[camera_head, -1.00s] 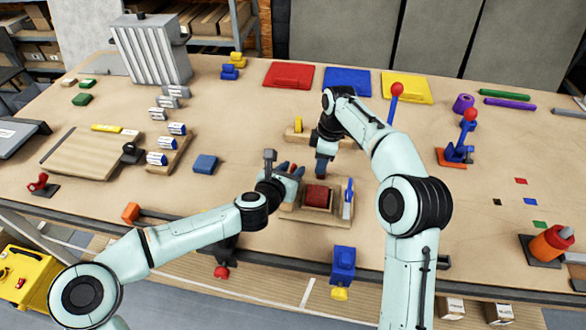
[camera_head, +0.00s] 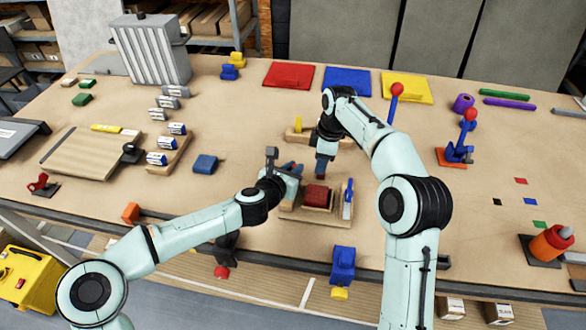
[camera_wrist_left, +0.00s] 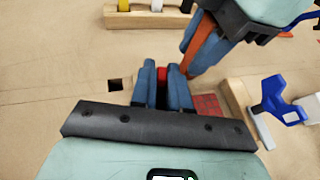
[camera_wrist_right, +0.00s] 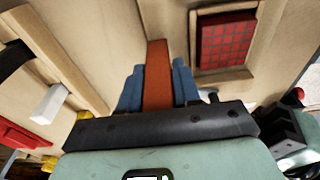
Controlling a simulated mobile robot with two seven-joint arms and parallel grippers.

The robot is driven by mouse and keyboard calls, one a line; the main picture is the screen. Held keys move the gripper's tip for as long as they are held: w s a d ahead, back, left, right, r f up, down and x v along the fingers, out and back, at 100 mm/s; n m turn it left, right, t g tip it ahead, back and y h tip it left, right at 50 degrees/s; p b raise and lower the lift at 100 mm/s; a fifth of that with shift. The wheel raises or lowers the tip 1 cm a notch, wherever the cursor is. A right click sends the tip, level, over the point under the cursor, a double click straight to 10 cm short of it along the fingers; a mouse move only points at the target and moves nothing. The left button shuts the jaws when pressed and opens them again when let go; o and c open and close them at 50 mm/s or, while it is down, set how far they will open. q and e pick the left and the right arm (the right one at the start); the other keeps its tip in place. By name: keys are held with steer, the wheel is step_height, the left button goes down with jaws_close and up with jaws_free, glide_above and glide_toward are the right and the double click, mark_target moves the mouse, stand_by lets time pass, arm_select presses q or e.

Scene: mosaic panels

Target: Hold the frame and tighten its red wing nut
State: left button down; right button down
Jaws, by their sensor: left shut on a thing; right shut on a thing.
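The wooden frame (camera_head: 312,215) lies on the workbench with a red gridded panel (camera_head: 317,196) in it; the panel also shows in the right wrist view (camera_wrist_right: 222,42). My left gripper (camera_head: 295,168) is at the frame's left back corner. In the left wrist view its blue fingers are shut on a small red piece, apparently the wing nut (camera_wrist_left: 162,74), mostly hidden between them. My right gripper (camera_head: 321,168) points down behind the frame. In the right wrist view it is shut on an orange-brown bar (camera_wrist_right: 158,75); whether the bar joins the frame is unclear.
A blue-handled clamp (camera_head: 347,200) sits at the frame's right side. A wooden rack with a yellow piece (camera_head: 298,124) stands behind. A blue block (camera_head: 205,164) lies left, and a blue tool (camera_head: 343,265) is at the front edge.

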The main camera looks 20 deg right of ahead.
arm_select(q)
steer(key=shift+s+d+f+m+g+h, duration=0.1)
steer(key=shift+s+d+m+g+h, duration=0.1)
steer(key=shift+m+g+h, duration=0.5)
steer(key=shift+s+d+f+m+g+h, duration=0.15)
steer(key=shift+m+g+h, duration=0.15)
steer(key=shift+m+g, duration=0.65)
steer(key=shift+r+m+g+h, duration=0.25)
steer(key=shift+m+g+h, duration=0.05)
steer(key=shift+m+g, duration=0.25)
steer(key=m+g, duration=0.4)
steer(key=shift+s+g+h, duration=0.15)
steer(key=shift+g+h, duration=0.15)
steer(key=shift+h, duration=0.1)
steer(key=shift+s+r+m+g+y, duration=0.15)
steer(key=shift+m+g+y, duration=0.1)
steer(key=shift+m+g, duration=0.85)
steer(key=shift+s+f+m+g+y, duration=0.1)
steer(key=shift+m+g+y, duration=0.15)
steer(key=shift+m+g, duration=0.8)
steer(key=shift+s+a+m+g, duration=0.1)
steer(key=shift+s+m+g, duration=0.15)
steer(key=shift+g, duration=0.4)
steer(key=c, duration=1.2)
jaws_free()
steer(key=shift+a, duration=0.1)
steer(key=shift+w, duration=0.1)
steer(key=shift+w+r+n+t, duration=0.1)
steer(key=shift+n+t, duration=0.3)
steer(key=shift+t, duration=0.1)
